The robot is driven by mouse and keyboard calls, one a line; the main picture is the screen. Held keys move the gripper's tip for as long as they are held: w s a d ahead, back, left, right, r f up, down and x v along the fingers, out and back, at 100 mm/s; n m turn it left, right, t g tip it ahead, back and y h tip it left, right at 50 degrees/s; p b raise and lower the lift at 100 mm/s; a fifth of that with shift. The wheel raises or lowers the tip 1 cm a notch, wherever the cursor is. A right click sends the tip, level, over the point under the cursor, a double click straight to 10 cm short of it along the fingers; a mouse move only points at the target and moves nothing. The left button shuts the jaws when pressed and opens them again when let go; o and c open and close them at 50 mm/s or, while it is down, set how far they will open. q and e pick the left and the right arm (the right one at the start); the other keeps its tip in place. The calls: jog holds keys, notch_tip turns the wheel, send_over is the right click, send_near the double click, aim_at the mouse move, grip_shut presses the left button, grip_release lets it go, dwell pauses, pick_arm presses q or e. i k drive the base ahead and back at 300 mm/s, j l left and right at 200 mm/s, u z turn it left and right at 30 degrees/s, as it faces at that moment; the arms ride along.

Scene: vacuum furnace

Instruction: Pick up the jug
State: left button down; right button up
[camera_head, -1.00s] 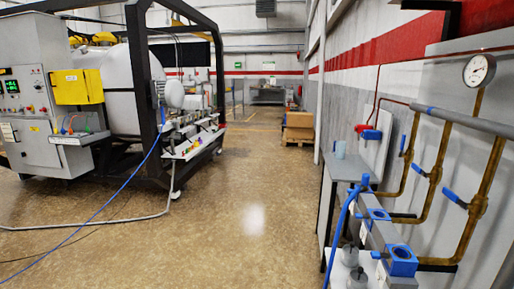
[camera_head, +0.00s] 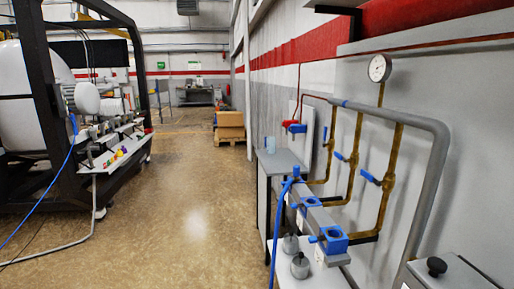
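A small pale blue-grey upright container (camera_head: 271,145), which looks like the jug, stands on the grey tabletop (camera_head: 283,162) along the right wall. It is small in the picture, and I cannot make out a handle or spout. Neither of my grippers is in view.
Wall pipes with blue valves (camera_head: 370,178) and a pressure gauge (camera_head: 380,68) are at the right. A blue-fitted manifold (camera_head: 318,218) and grey weights (camera_head: 300,265) are nearer. A black-framed furnace (camera_head: 50,110) stands left. The floor (camera_head: 185,215) between is open. Cardboard boxes (camera_head: 229,122) sit farther back.

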aim_at(271, 147)
jog(key=i+j+u, duration=0.1)
jog(key=i+u, duration=0.4)
jog(key=i, duration=4.4)
jog(key=i+z, duration=0.2)
jog(key=i, duration=0.25)
jog(key=i+j+z, duration=0.25)
jog(key=i, duration=0.2)
jog(key=i+z, duration=0.2)
jog(key=i, duration=0.2)
jog(key=i+j+z, duration=0.2)
jog(key=i, duration=0.25)
jog(key=j, duration=0.1)
